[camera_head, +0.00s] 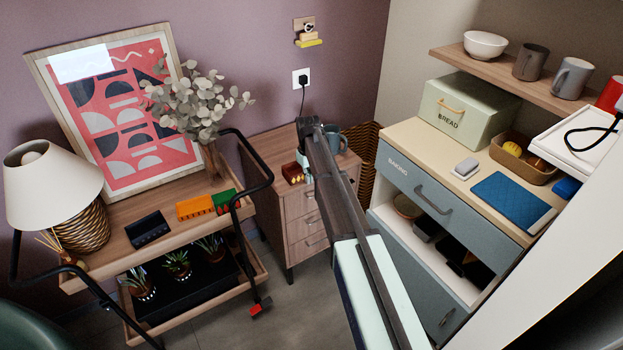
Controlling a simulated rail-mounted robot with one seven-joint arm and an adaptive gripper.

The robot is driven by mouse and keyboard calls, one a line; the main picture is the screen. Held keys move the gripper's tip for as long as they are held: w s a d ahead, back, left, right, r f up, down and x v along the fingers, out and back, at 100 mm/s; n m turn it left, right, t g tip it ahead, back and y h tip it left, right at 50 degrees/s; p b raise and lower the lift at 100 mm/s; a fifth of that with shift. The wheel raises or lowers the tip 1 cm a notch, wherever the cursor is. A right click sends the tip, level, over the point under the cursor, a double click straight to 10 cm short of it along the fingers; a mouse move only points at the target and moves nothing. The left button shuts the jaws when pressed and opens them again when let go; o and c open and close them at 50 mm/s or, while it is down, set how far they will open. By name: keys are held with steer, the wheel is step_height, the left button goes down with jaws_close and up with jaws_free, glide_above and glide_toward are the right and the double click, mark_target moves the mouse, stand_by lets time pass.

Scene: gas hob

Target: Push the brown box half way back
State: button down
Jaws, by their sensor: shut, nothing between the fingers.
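The clearest brown box is an open-topped brown container (511,165) on the pale counter (405,132) at the right. It holds yellow-orange items and a dark one. It stands to the right of the pale green bread bin (462,112) and behind a blue flat item (508,198). Its right end lies close to a white slab-like object (580,145), which partly hides that corner.
A shelf (520,75) with a bowl and mugs runs above the counter. A small pale item (465,168) lies in front of the bread bin. A black cable lies across the white slab. A large pale panel (560,260) fills the lower right.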

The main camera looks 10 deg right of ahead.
stand_by(0.3)
steer(key=w+a, duration=0.2)
steer(key=w, duration=0.2)
steer(key=w+a, duration=0.1)
steer(key=w, duration=0.3)
steer(key=w+a+p, duration=0.1)
steer(key=w+a, duration=0.1)
steer(key=w, duration=0.3)
steer(key=shift+a, duration=0.3)
steer(key=shift+s, duration=0.1)
